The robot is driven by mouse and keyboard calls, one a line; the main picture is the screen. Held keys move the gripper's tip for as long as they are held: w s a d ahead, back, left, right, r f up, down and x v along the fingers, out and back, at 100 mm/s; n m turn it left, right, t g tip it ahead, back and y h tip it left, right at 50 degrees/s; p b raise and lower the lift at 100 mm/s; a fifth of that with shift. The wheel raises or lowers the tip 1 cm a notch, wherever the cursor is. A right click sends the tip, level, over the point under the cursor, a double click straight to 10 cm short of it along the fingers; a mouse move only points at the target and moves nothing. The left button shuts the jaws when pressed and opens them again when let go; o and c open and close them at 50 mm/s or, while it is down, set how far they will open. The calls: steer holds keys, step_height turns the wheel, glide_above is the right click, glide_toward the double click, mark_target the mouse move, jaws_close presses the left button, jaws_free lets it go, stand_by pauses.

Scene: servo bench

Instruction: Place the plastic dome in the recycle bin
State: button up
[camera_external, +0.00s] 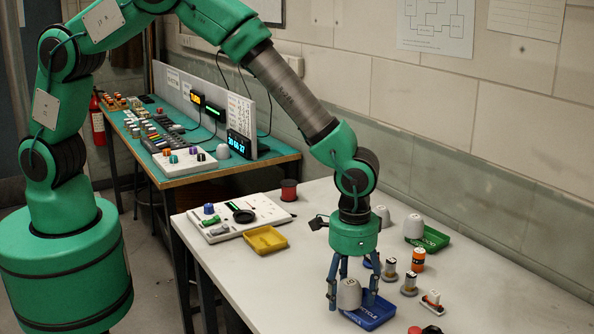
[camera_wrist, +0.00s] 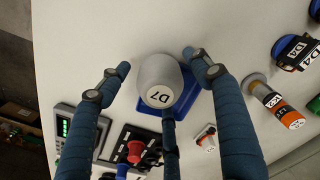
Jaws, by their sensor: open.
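A pale grey dome marked D7 (camera_external: 349,293) is between the fingers of my gripper (camera_external: 350,302). It also shows in the wrist view (camera_wrist: 158,72). The blue recycle bin (camera_external: 372,316) is a shallow tray with white lettering; its blue edge shows beside and below the dome in the wrist view (camera_wrist: 184,104). The dome overlaps one side of the bin. I cannot tell whether it rests on the bin floor or on the rim. My gripper's three fingers are spread around the dome, with visible gaps at the two side fingers in the wrist view (camera_wrist: 158,62).
A green tray (camera_external: 435,240) with a pale dome (camera_external: 414,226) stands behind right. Another pale dome (camera_external: 382,214), an orange cylinder (camera_external: 418,260) and small parts stand near my gripper. A yellow tray (camera_external: 265,240) and white panel (camera_external: 228,222) lie left. The table between is clear.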

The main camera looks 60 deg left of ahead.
mark_target(350, 282)
steer(key=shift+r, duration=0.1)
step_height(350, 282, up, 12)
steer(key=p, duration=0.1)
steer(key=shift+r, duration=0.15)
stand_by(0.4)
stand_by(0.6)
